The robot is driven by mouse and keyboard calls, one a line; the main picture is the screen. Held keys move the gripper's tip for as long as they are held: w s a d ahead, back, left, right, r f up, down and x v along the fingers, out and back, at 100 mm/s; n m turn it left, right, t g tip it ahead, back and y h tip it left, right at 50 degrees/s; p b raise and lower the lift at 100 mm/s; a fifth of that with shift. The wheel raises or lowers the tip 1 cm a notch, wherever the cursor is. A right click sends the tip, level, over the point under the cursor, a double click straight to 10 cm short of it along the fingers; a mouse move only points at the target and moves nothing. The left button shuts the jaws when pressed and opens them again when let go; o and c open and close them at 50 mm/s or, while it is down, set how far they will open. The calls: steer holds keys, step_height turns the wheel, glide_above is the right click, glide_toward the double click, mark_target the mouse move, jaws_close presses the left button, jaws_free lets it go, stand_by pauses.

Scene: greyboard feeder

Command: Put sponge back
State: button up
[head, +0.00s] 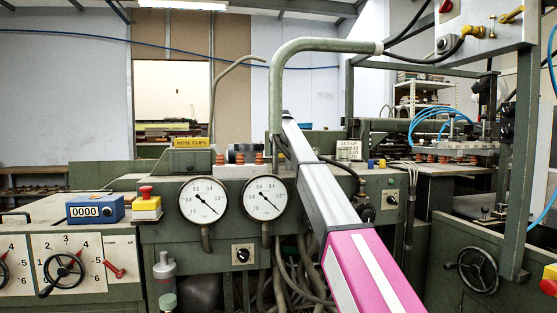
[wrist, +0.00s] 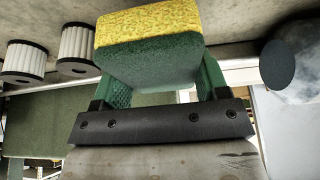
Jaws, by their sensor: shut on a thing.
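The sponge (wrist: 150,45) has a yellow face and a dark green body. In the wrist view it sits between the green fingers of my gripper (wrist: 162,84), which is shut on it. Part of the sponge's near side is hidden by the fingers and the dark gripper bar. In the head view my grey and pink arm reaches up over the front of the green machine (head: 160,240). The gripper and the sponge cannot be made out there. I cannot tell whether the sponge touches the surface beyond it.
Two white ribbed cylinders (wrist: 75,45) stand left of the sponge in the wrist view; a dark round disc (wrist: 277,63) is at the right. In the head view, a bent green pipe (head: 277,90) rises near my arm. Two gauges (head: 203,199) and a yellow "HOSE CLIPS" label (head: 191,143) are left of it.

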steer(key=shift+f, duration=1.7)
steer(key=o, duration=0.8)
steer(key=v, duration=1.2)
